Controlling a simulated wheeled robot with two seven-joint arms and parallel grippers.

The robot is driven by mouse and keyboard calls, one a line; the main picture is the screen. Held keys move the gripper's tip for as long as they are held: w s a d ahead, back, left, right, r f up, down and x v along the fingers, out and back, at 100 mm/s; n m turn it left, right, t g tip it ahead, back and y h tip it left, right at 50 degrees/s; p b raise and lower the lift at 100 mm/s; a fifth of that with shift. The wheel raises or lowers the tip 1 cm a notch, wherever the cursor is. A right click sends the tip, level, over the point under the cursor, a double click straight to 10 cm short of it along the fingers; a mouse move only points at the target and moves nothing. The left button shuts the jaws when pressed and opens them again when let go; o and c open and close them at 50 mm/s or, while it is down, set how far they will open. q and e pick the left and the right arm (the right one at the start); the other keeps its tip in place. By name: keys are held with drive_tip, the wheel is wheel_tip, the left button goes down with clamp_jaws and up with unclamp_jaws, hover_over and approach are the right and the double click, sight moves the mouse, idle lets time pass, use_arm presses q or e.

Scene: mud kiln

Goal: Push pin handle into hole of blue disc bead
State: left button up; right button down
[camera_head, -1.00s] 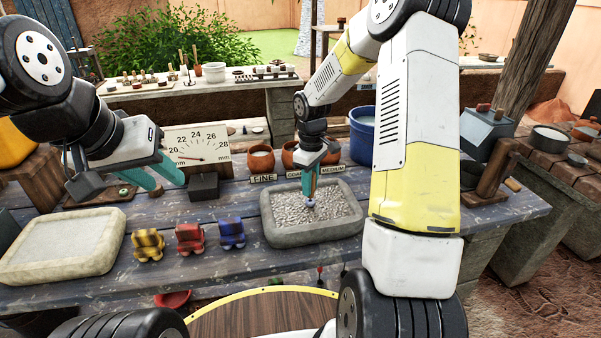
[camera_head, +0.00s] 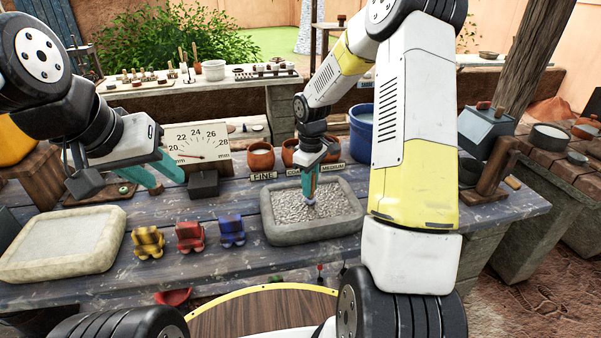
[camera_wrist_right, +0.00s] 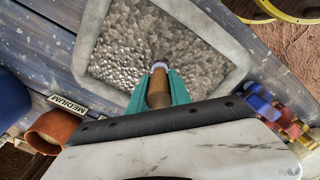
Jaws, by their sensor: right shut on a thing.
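My right gripper (camera_head: 310,195) is shut on a brown pin handle (camera_wrist_right: 159,92), which stands between its teal fingers over the grey gravel tray (camera_head: 272,226). A small pale blue disc bead (camera_wrist_right: 159,66) sits at the handle's far end, at the gravel; it also shows just below the fingertips in the head view (camera_head: 311,208). I cannot tell whether the handle is inside the bead's hole or only against it. A dark shape lies beyond the bead in the wrist view. My left gripper (camera_head: 167,181) is open and empty above the table at the left.
Yellow (camera_head: 148,243), red (camera_head: 190,237) and blue (camera_head: 231,231) block-like objects stand left of the gravel tray. A pale tray (camera_head: 62,246) is at the far left. Clay pots (camera_head: 261,157) and a dial gauge (camera_head: 196,146) stand behind. A blue bucket (camera_head: 362,135) is at the back right.

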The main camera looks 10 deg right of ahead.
drive_tip(key=shift+f, duration=0.3)
